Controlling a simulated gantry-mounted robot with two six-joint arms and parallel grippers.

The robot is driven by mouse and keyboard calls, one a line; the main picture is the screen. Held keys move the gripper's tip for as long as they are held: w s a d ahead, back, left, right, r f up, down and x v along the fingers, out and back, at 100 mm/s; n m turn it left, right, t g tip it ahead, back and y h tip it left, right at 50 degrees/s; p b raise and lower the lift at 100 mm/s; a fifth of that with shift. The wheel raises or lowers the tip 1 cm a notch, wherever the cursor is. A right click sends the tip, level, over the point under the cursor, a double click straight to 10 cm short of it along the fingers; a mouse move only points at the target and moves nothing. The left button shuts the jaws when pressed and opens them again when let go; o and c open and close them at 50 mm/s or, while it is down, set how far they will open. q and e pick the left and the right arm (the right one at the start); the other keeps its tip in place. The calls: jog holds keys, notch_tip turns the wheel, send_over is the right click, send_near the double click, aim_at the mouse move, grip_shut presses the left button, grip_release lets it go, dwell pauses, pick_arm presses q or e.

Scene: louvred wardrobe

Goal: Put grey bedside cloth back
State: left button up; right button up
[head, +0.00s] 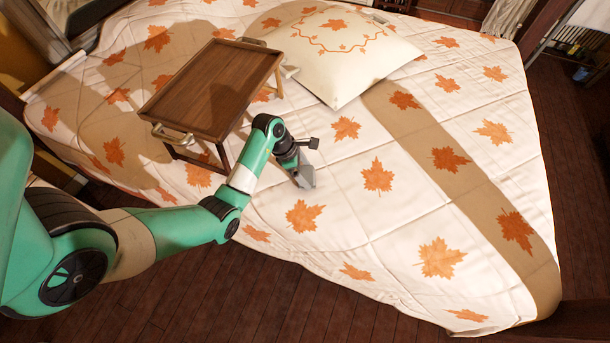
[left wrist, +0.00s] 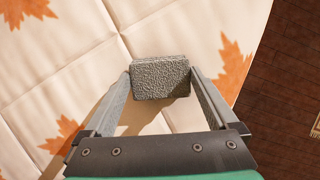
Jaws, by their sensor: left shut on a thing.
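The grey cloth (left wrist: 160,80) shows in the left wrist view as a small folded, rough-textured block between my left gripper's fingertips. My left gripper (left wrist: 160,84) is shut on it, with one finger on each side. In the head view my left gripper (head: 304,177) is over the bed, just right of the wooden tray's near corner. A small grey shape shows at its tip there. I cannot tell from these views how far the cloth is above the quilt. My right gripper is in neither view.
A brown wooden bed tray (head: 212,85) with legs and handles stands on the bed, close to my left arm. A white pillow (head: 342,48) lies behind. The leaf-patterned quilt (head: 395,215) is clear to the right. Dark wooden floor (head: 250,300) lies past the bed's edge.

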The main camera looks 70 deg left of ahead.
pick_arm(q)
jog(key=shift+r, duration=0.15)
jog(key=shift+w, duration=0.1)
jog(key=o, duration=1)
jog(key=shift+f, duration=0.2)
jog(key=shift+c, duration=0.2)
jog(key=shift+r, duration=0.35)
jog(key=p+v, duration=0.7)
jog(key=v, duration=0.4)
jog(key=shift+r, duration=0.35)
